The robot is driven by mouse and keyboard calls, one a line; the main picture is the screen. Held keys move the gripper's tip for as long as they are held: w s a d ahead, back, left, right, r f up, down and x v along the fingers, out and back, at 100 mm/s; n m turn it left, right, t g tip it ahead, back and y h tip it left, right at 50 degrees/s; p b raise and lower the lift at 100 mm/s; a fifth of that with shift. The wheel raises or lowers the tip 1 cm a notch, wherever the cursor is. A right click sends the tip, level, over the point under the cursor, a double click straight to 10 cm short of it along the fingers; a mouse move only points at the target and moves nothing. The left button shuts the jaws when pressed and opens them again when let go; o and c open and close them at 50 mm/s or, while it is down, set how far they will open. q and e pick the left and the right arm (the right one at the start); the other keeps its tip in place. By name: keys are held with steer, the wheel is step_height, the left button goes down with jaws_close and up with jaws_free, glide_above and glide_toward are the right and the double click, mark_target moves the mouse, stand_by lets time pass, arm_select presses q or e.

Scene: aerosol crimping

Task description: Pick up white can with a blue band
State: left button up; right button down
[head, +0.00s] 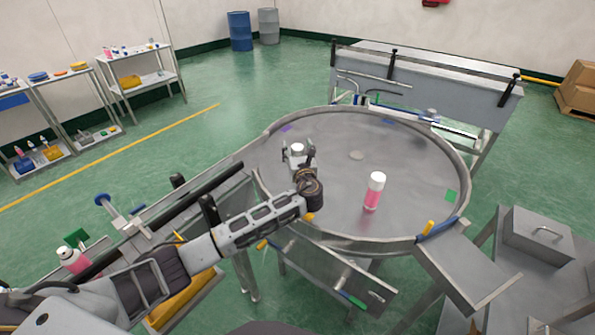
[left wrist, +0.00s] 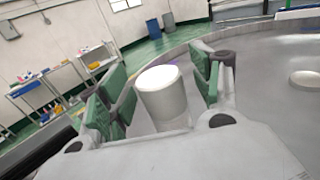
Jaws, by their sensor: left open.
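My left gripper (head: 298,158) is over the round grey table (head: 345,220), with its fingers apart. In the left wrist view, the green pads of the left gripper (left wrist: 160,90) stand on either side of a white can (left wrist: 163,98), with a gap on each side. The can's pale top also shows between the fingers in the head view (head: 297,147). It looks upright. No blue band shows on it; its lower part is hidden by the gripper. My right gripper is not in view.
A pink can with a white top (head: 373,190) stands on the table, right of my left gripper. A raised metal rim surrounds the table. Another pink can (head: 73,260) is at the lower left. The table's right side is mostly clear.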

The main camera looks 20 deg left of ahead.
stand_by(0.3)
arm_select(q)
jaws_close()
stand_by(0.3)
steer(key=shift+r, duration=0.1)
